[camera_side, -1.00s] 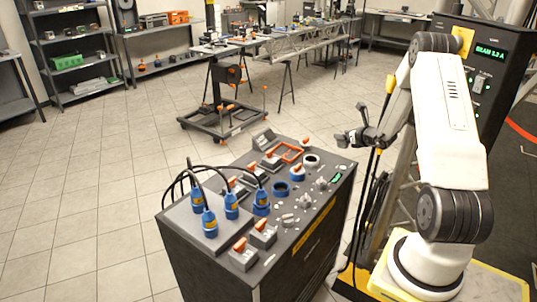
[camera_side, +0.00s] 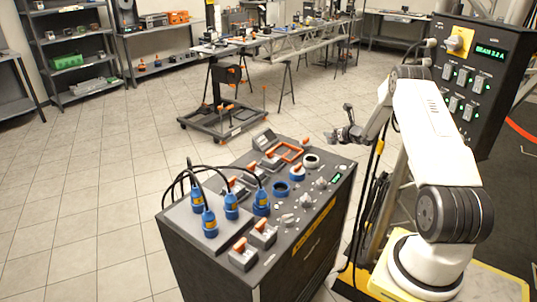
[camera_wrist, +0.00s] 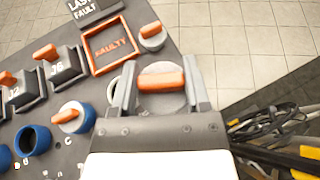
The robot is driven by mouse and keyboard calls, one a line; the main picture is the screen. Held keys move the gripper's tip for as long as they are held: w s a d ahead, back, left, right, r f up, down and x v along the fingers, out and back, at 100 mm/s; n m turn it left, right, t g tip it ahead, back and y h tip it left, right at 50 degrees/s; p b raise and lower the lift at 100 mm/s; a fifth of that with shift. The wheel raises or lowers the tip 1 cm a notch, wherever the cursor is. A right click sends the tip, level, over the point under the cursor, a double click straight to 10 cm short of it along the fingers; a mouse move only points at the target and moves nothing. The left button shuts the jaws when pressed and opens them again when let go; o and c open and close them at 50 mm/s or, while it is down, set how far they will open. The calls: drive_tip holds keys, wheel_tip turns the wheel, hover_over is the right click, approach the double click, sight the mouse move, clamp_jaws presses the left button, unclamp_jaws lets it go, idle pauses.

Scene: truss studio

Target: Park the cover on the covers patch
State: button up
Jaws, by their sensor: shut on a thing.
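My gripper (camera_wrist: 161,74) is shut on a round grey cover with an orange bar handle (camera_wrist: 162,82), seen between the two fingers in the wrist view. In the side view my gripper (camera_side: 343,131) is in the air near the far right corner of the console; the held cover cannot be made out there. Another orange-handled cover (camera_wrist: 152,38) is on the panel corner, and one (camera_wrist: 70,117) sits on a blue socket. I cannot make out a marked covers patch; the gripper and cover hide part of the panel.
The console (camera_side: 317,197) carries an orange frame marked FAULTY (camera_wrist: 92,56), a pale open ring (camera_side: 311,160), an open blue socket (camera_side: 281,188) and blue plugs with looping black cables (camera_side: 231,205). A control cabinet (camera_side: 491,76) stands behind my arm.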

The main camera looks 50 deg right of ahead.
drive_tip(key=shift+w+d+f, duration=0.5)
drive_tip(key=shift+f, duration=0.35)
drive_tip(key=shift+w+d+f, duration=0.45)
drive_tip(key=shift+w+f, duration=0.05)
drive_tip(key=shift+f, duration=0.4)
drive_tip(key=shift+w+d+f, duration=0.5)
drive_tip(key=shift+f, duration=0.35)
drive_tip(key=shift+f, duration=0.1)
drive_tip(key=shift+w+d+f, duration=0.1)
drive_tip(key=shift+f, duration=1.55)
drive_tip(key=shift+f, duration=0.15)
drive_tip(key=o, duration=1.2)
drive_tip(key=shift+o, duration=0.2)
drive_tip(key=shift+r, duration=0.2)
drive_tip(key=shift+v, duration=3.75)
